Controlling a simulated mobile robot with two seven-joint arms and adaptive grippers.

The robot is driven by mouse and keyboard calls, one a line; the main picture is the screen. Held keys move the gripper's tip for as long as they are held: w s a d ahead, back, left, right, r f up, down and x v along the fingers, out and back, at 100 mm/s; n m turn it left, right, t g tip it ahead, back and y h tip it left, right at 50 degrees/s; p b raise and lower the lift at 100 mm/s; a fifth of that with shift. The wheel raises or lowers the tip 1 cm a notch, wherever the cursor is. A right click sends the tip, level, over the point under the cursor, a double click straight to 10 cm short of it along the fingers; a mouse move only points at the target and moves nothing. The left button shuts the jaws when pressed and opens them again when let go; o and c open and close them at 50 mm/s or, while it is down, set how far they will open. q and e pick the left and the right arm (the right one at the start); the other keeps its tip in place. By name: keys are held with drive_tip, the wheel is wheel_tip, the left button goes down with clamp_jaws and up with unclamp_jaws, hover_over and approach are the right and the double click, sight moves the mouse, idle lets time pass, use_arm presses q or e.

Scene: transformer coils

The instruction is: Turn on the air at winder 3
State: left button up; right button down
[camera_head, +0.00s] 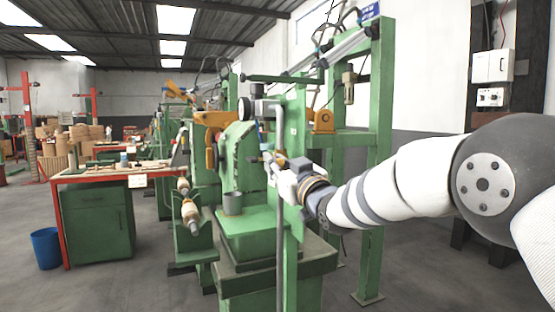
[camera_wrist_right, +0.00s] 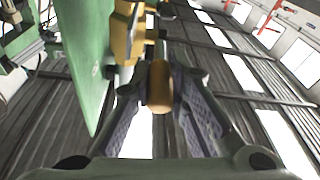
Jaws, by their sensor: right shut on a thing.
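The winder (camera_head: 240,165) is a tall green machine in the middle of the head view. My right arm reaches in from the right, and its gripper (camera_head: 275,163) is at the green upright plate of this machine. In the right wrist view, the two dark fingers of the right gripper (camera_wrist_right: 167,82) are shut on a tan, rounded handle (camera_wrist_right: 160,90). The handle sits beside a yellow valve body (camera_wrist_right: 122,38) on the green plate (camera_wrist_right: 88,60). In the head view, the gripper mostly hides the handle. My left gripper is out of view.
A grey cup (camera_head: 232,204) stands on the winder's green base. A workbench (camera_head: 95,175) with a green cabinet and a blue bin (camera_head: 46,248) are to the left. Green posts (camera_head: 380,150) rise behind my arm.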

drive_tip(key=shift+r+g+h+p, duration=0.3)
drive_tip(key=shift+r+g+p, duration=0.05)
drive_tip(key=shift+r+g, duration=0.5)
drive_tip(key=shift+w+g, duration=0.15)
drive_tip(key=shift+g, duration=0.2)
drive_tip(key=shift+w+g+h, duration=0.25)
drive_tip(key=shift+g+h, duration=0.15)
drive_tip(key=shift+g, duration=0.3)
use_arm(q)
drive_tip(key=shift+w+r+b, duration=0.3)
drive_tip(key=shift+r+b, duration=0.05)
use_arm(e)
drive_tip(key=shift+a+r+g, duration=0.1)
drive_tip(key=shift+r+g, duration=0.1)
drive_tip(key=shift+g, duration=0.2)
drive_tip(key=shift+r, duration=0.1)
drive_tip(key=c, duration=1.5)
unclamp_jaws()
drive_tip(key=shift+w, duration=0.1)
drive_tip(key=shift+c, duration=0.2)
